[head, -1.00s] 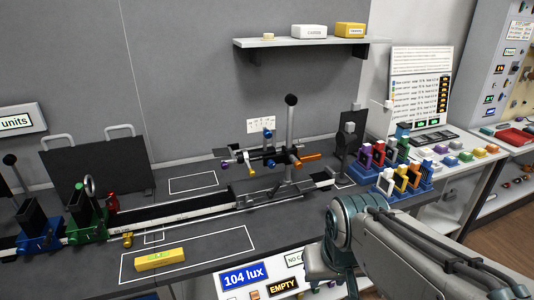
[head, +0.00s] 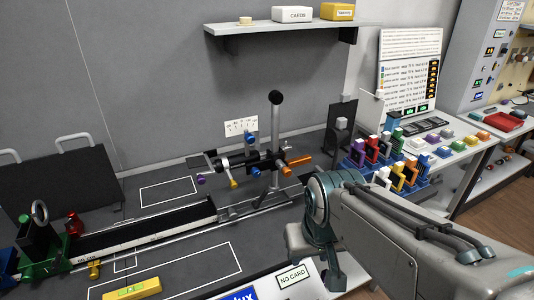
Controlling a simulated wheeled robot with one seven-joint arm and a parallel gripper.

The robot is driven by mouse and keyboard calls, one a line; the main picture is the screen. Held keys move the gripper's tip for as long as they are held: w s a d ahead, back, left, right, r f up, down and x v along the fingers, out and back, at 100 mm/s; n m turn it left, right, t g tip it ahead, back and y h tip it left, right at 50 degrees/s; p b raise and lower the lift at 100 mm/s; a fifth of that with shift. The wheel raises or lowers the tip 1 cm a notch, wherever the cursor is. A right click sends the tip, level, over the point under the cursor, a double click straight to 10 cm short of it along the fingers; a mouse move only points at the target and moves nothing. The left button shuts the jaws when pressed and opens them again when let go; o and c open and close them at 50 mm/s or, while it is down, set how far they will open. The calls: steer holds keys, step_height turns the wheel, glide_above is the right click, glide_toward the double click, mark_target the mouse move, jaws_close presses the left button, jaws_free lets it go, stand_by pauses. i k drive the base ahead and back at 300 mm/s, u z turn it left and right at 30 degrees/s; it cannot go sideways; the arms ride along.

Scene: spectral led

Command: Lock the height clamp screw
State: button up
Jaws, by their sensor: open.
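A post-mounted optical holder stands on the rail, with an upright metal post (head: 275,150) topped by a black ball (head: 276,97). Around the post are an orange handle (head: 297,172), blue knobs (head: 251,141), a purple knob (head: 201,180) and a yellow one (head: 233,183). I cannot tell which of these is the height clamp screw. My gripper (head: 318,262) is at the front edge of the bench, below and right of the holder, apart from it. It is seen from behind, partly hidden by my wrist, open, with nothing visible in it.
The black rail (head: 150,228) runs along the bench. A yellow level (head: 132,289) lies in front. Right of the post are a dark upright screen (head: 341,128) and several coloured frames (head: 383,150). A shelf (head: 280,25) hangs above.

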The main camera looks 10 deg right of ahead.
mark_target(285, 171)
steer(key=k, duration=1.3)
steer(key=u, duration=0.75)
steer(key=i, duration=1.5)
steer(key=z, duration=0.5)
